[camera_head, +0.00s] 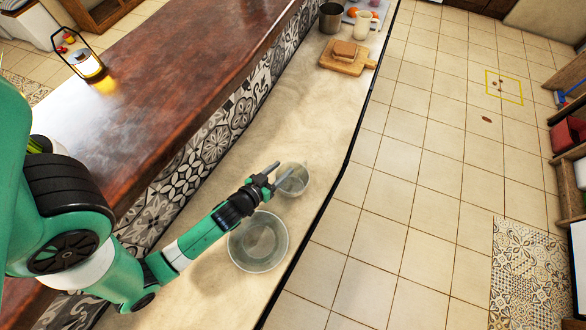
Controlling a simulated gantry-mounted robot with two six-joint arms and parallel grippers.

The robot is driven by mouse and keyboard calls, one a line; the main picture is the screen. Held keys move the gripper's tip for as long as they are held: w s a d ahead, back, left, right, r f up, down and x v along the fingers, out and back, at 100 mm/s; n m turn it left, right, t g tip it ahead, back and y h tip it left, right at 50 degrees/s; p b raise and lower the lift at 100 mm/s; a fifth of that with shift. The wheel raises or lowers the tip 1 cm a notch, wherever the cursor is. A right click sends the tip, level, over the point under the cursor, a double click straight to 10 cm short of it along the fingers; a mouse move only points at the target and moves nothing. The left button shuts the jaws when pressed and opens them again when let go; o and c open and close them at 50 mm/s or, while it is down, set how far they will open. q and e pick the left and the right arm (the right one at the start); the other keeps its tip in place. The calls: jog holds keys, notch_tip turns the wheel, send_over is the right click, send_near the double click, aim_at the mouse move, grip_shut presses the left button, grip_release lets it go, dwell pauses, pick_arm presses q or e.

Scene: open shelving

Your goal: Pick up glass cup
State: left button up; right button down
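A clear glass cup (296,184) stands on the pale counter, close to its right edge. My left gripper (284,169) is at the cup's upper-left side. Its two fingers are apart, with a gap between them. One finger overlaps the cup in the picture; I cannot tell whether it touches the glass or is above it. My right gripper is not in view.
A larger glass bowl (258,241) stands on the counter just below my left gripper and forearm. A cutting board (346,66) with a brown block, a metal pot (331,17) and a white pitcher (364,25) are at the far end. A lit lantern (88,65) stands on the raised wooden top.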

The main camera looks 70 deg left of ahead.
pick_arm(q)
grip_shut()
jog(key=shift+r, duration=0.1)
